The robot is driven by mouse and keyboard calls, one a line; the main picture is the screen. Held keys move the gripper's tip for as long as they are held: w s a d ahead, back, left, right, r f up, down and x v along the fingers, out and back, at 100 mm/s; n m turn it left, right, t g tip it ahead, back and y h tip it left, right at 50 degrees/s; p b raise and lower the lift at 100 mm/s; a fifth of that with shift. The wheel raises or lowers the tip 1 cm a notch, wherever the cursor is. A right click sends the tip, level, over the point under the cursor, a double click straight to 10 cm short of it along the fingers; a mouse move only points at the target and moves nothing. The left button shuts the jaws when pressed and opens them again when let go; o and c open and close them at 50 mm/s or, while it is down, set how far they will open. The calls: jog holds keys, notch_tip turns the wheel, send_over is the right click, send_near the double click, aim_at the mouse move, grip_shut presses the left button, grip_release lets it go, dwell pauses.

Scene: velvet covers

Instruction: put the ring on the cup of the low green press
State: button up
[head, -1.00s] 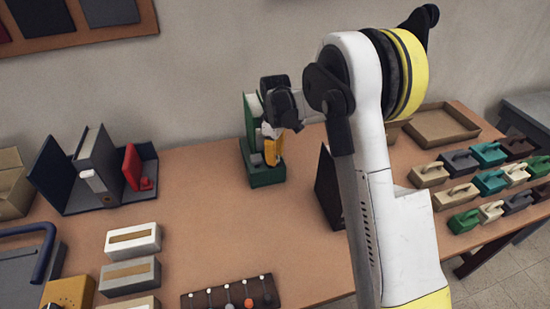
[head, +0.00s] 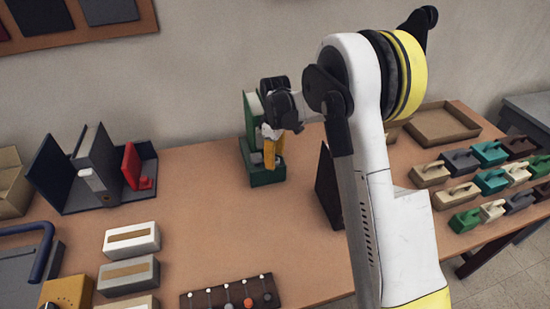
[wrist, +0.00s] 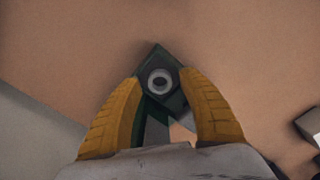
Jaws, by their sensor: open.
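The green press (head: 266,178) stands on the table near the wall, with an upright back plate and a dark green base. My gripper (head: 273,160) is in front of its back plate, over the base. In the wrist view my gripper (wrist: 160,78) is open, its two yellow fingers on either side of the press's green base (wrist: 158,56). A pale grey ring shape (wrist: 150,82) with a dark centre lies on the base between the fingertips, with nothing gripped. I cannot tell whether it is a loose ring around the cup or the cup's own rim.
A dark upright panel (head: 328,185) stands right of the press. Dark blue stands with a red piece (head: 131,166) are at left. Several handled blocks (head: 464,193) and an open tray (head: 440,126) are at right. The table between press and front rack (head: 230,299) is clear.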

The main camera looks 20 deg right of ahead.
notch_tip(320, 180, up, 13)
jog(key=p, duration=0.4)
jog(key=s+r+m+t, duration=0.2)
jog(key=s+r+m, duration=0.1)
jog(key=s+r, duration=0.5)
jog(key=s+r+m+t, duration=0.1)
jog(key=s+m+t, duration=0.4)
jog(key=s, duration=1.6)
jog(key=shift+s+m, duration=0.4)
jog(key=shift+m, duration=0.7)
